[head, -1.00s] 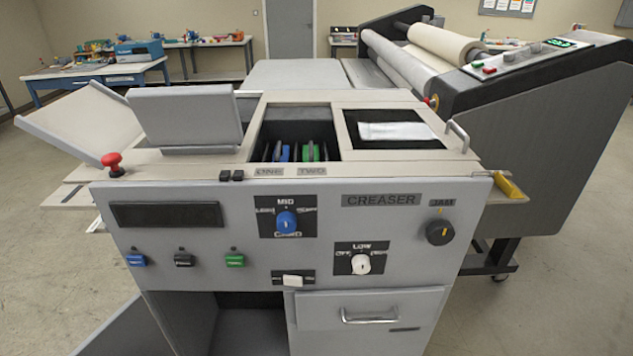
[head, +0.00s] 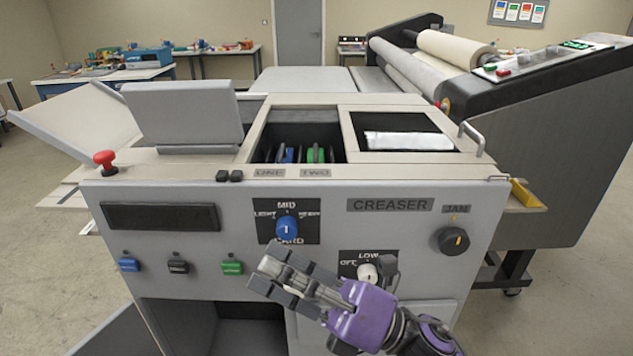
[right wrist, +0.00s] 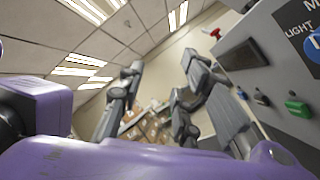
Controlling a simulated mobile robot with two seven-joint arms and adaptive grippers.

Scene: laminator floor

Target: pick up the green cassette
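The green cassette (head: 310,155) sits in the opening on top of the creaser, behind the label TWO. Only its upper part shows; the rest is hidden down in the dark well. My right gripper (head: 262,274) is in front of the creaser's front panel, below and nearer than the cassette. Its fingers point left and up in the head view. In the right wrist view the two fingers (right wrist: 160,72) stand apart with nothing between them, so it is open and empty. My left gripper is not in view.
A blue cassette (head: 287,155) stands beside the green one, behind ONE. The well's rim (head: 250,135), a raised grey lid (head: 185,112) and a metal handle (head: 471,137) surround the area. A red stop button (head: 104,158) and knobs (head: 288,225) stick out.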

